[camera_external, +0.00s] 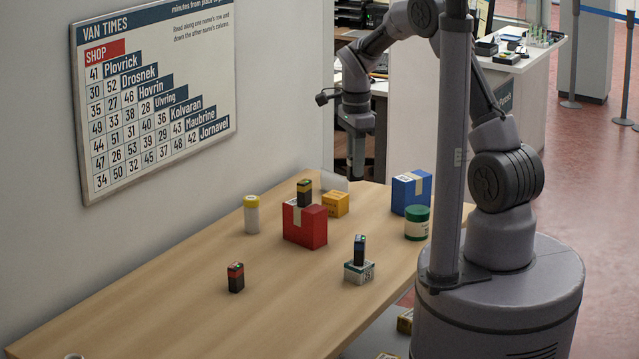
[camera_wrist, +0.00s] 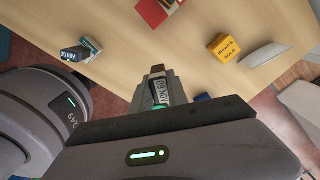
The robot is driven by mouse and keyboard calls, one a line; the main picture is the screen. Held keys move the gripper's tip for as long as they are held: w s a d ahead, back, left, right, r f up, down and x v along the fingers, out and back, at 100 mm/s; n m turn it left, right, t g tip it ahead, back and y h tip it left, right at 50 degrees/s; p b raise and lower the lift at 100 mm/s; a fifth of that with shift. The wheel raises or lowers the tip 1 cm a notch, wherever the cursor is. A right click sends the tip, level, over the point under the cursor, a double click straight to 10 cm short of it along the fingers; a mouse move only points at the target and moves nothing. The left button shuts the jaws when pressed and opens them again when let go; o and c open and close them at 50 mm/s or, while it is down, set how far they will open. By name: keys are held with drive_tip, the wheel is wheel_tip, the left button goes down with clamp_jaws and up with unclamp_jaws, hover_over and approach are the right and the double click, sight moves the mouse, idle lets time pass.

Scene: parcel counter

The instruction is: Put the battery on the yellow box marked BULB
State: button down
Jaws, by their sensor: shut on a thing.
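The yellow box (camera_external: 335,204) stands on the far part of the counter, right behind the red box. In the wrist view the yellow box (camera_wrist: 224,47) is right of and above my gripper; its dark print is too small to read surely. My gripper (camera_external: 357,172) hangs pointing down above the counter's far end. In the wrist view my gripper (camera_wrist: 158,80) is shut on a battery (camera_wrist: 160,91) with a pale label that seems to read 09 NOV. Most of this battery is hidden by the gripper, and it cannot be made out in the external view.
A battery (camera_external: 304,193) stands on the red box (camera_external: 305,226), another (camera_external: 360,249) on a small white box (camera_external: 359,272). A third (camera_external: 236,277) stands on the counter. A yellow-lidded jar (camera_external: 251,214), blue box (camera_external: 411,192) and green jar (camera_external: 417,223) stand around. The front-left counter is mostly clear.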

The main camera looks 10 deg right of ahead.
drive_tip(key=d+m, duration=0.1)
drive_tip(key=d, duration=0.2)
drive_tip(key=p, duration=0.1)
hover_over(335, 195)
wheel_tip(335, 195, down, 7)
drive_tip(key=shift+r, duration=0.2)
drive_tip(key=shift+f+b, duration=0.7)
drive_tip(key=shift+f, duration=1.15)
drive_tip(key=c, duration=1.3)
unclamp_jaws()
